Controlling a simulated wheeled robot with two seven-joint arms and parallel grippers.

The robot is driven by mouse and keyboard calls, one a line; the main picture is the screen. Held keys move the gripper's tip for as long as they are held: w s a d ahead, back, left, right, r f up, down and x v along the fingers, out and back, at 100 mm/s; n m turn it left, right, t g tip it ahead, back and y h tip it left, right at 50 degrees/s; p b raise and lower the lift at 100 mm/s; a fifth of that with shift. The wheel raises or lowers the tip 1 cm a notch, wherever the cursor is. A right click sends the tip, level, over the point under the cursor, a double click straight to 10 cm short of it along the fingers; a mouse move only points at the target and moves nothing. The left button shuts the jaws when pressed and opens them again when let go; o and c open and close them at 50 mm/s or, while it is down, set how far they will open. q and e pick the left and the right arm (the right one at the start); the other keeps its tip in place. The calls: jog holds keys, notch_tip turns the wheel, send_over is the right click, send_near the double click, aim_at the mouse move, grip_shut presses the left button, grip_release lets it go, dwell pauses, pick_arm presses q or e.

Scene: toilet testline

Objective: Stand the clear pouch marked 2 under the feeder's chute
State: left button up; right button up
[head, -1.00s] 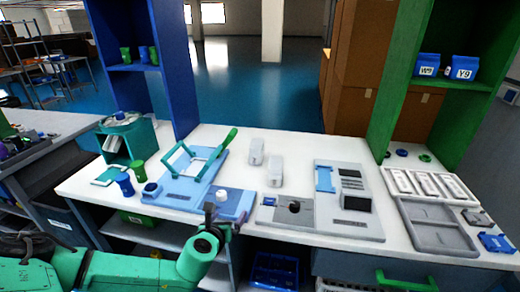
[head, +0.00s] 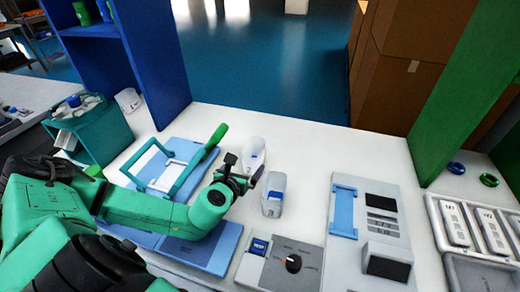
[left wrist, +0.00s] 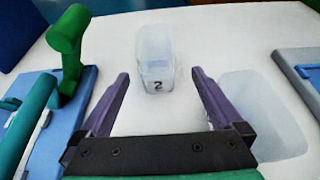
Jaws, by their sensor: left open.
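The clear pouch marked 2 (left wrist: 155,62) stands upright on the white table, ahead of my left gripper and between the lines of its fingers in the left wrist view. In the head view it is the farther pouch (head: 254,150), partly behind my gripper. My left gripper (left wrist: 160,82) is open and empty, its purple fingers short of the pouch; it also shows in the head view (head: 243,176). The teal box with a pale sloped chute, seemingly the feeder (head: 98,128), stands at the left. My right gripper is out of view.
A blue device with a green-handled lever (head: 205,150) is on the left. A grey panel with a dial (head: 283,266) and a grey machine (head: 372,220) are on the right.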

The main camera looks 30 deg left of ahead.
aim_at(257, 151)
pick_arm(q)
jog(key=shift+w, duration=0.35)
jog(key=x, duration=0.5)
jog(key=shift+w+a, duration=0.1)
jog(key=x, duration=0.8)
jog(key=shift+a, duration=0.35)
jog(key=shift+s+r, duration=0.15)
jog(key=shift+s, duration=0.05)
jog(key=c, duration=1.4)
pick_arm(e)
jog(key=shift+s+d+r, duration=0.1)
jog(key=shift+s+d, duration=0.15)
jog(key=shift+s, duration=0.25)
